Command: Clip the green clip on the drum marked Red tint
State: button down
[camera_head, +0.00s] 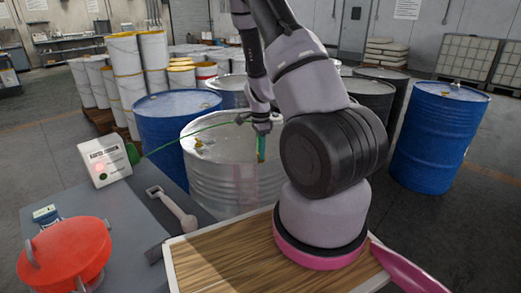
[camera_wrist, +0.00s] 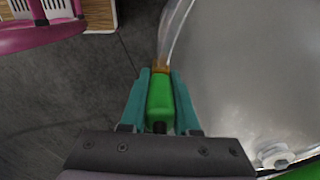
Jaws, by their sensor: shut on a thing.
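My gripper (camera_head: 261,132) is shut on the green clip (camera_head: 261,147) over the near rim of a pale metal drum (camera_head: 215,180). In the wrist view, the teal fingers of my gripper (camera_wrist: 160,76) hold the clip's green body (camera_wrist: 160,103) from both sides. The clip's copper-coloured jaws (camera_wrist: 161,71) point at the drum's rim (camera_wrist: 176,38) and appear to be at it; I cannot tell whether they grip it. A green cable runs from a white box (camera_head: 104,161) towards the clip. No drum marking is readable.
Blue drums (camera_head: 165,118) (camera_head: 437,135) stand left and right, with dark drums (camera_head: 368,97) behind my arm. A grey bench in front holds a red lidded container (camera_head: 65,255) and a grey-handled tool (camera_head: 172,208). Pails (camera_head: 125,70) are stacked at back left. Floor at right is clear.

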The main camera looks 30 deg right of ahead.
jog(key=shift+f, duration=1)
jog(key=shift+r, duration=0.1)
jog(key=shift+r, duration=2.05)
jog(key=shift+f, duration=0.15)
jog(key=shift+f, duration=0.45)
jog(key=shift+f, duration=1.55)
jog(key=shift+r, duration=0.1)
jog(key=shift+r, duration=2.05)
